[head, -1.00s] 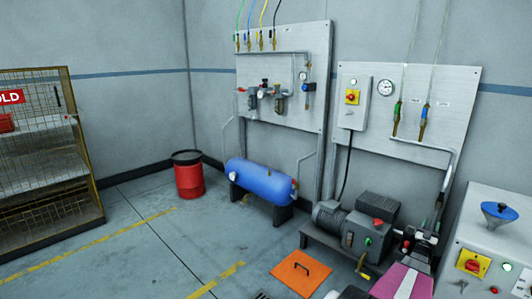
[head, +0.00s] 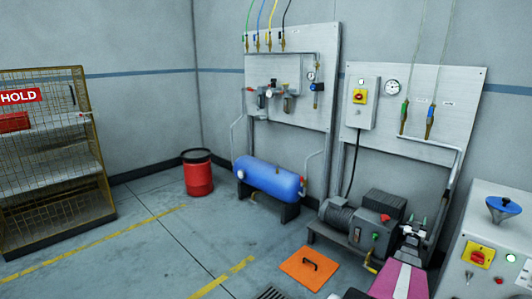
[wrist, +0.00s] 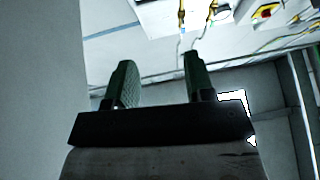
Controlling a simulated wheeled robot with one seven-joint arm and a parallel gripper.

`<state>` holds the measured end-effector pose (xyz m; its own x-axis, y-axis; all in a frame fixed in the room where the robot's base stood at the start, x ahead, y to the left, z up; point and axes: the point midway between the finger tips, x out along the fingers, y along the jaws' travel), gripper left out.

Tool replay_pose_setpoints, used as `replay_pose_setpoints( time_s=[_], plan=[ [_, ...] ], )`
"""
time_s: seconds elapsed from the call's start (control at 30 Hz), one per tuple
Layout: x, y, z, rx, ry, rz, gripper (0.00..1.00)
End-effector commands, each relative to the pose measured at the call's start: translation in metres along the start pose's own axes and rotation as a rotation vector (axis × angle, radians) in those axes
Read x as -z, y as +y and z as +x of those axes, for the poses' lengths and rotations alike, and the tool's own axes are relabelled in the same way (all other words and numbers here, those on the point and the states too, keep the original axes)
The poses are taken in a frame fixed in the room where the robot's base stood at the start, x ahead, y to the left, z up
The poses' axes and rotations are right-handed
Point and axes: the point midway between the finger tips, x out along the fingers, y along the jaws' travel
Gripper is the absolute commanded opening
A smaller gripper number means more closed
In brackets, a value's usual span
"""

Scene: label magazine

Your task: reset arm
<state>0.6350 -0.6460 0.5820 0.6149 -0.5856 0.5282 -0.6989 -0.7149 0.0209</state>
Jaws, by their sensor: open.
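My gripper (wrist: 162,82) shows in the wrist view with its two dark green fingers apart and nothing between them. Beyond the fingertips, brass fittings on hoses and a pale panel (wrist: 110,45) show, at a distance from the fingers. In the head view my arm is low at the bottom right, and part of it, with a magenta section, is cut off by the lower edge. I cannot make out the gripper's fingers clearly there.
A grey machine cabinet (head: 485,240) with a blue funnel (head: 503,208) stands at the right. A compressor (head: 360,222), blue tank (head: 268,180), red bin (head: 198,175) and orange floor plate (head: 312,265) lie ahead. A wire cage (head: 50,215) stands left.

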Motion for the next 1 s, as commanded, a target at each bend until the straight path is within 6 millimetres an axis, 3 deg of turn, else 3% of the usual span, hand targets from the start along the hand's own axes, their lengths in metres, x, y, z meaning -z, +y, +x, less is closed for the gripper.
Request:
replay_pose_setpoints(
  time_s=[0.27, 0.47, 0.7, 0.9, 1.0],
  plan=[
    [0.015, -0.093, -0.019, 0.103, -0.265, 0.045, 0.49],
    [0.036, -0.194, -0.068, 0.237, -0.587, 0.065, 0.49],
    [0.078, -0.293, -0.164, 0.413, -0.986, 0.032, 0.49],
    [0.132, -0.346, -0.263, 0.558, -1.31, -0.05, 0.49],
    [0.164, -0.36, -0.315, 0.628, -1.468, -0.11, 0.49]
  ],
)
